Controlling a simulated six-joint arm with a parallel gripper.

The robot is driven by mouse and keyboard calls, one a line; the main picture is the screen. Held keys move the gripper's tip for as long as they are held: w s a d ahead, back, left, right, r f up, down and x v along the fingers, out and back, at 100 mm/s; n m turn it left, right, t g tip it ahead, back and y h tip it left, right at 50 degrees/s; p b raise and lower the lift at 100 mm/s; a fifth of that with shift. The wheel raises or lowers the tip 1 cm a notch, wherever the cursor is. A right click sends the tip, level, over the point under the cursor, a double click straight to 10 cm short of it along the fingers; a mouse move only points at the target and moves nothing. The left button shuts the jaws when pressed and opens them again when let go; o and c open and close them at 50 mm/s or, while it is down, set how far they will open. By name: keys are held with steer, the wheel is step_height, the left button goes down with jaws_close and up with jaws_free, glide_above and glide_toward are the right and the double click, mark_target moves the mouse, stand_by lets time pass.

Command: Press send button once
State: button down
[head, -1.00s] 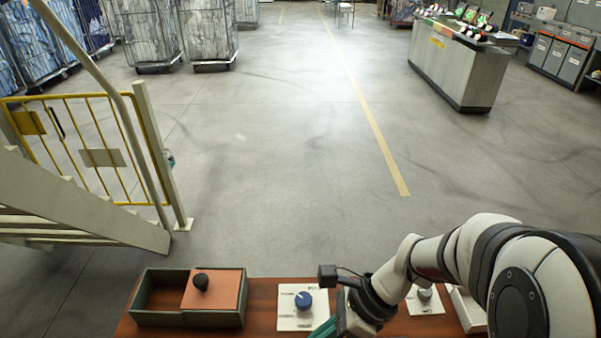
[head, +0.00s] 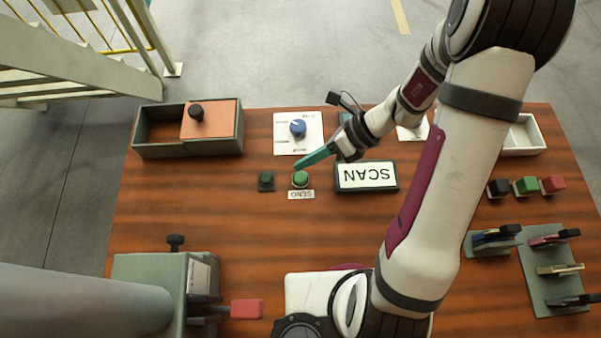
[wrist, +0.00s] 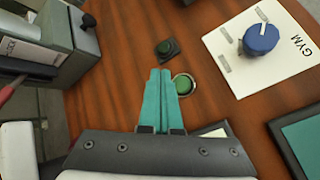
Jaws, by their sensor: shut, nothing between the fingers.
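The send button (head: 300,179) is a round green cap in a pale ring, with a SEND label (head: 301,195) beside it on the wooden table. It also shows in the wrist view (wrist: 183,86). My gripper (head: 298,166) has teal fingers, shut together and empty. Its tips are close to the button's far edge in the head view. In the wrist view the fingertips (wrist: 160,72) lie just left of the button, overlapping its edge in the picture. I cannot tell their height or whether they touch. The button's top is mostly visible.
A darker green button on a square base (head: 265,181) sits close to the left. A blue-knob panel (head: 283,120), a SCAN sign (head: 366,176) and an open box (head: 160,151) are nearby. A grey device with a red handle (head: 246,309) stands front left. Bare table lies front of the buttons.

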mark_target(306, 177)
steer(key=shift+f, duration=2.05)
stand_by(0.4)
steer(key=shift+f, duration=0.4)
steer(key=shift+f, duration=0.5)
stand_by(0.4)
steer(key=shift+r, duration=0.95)
steer(key=shift+r, duration=2.5)
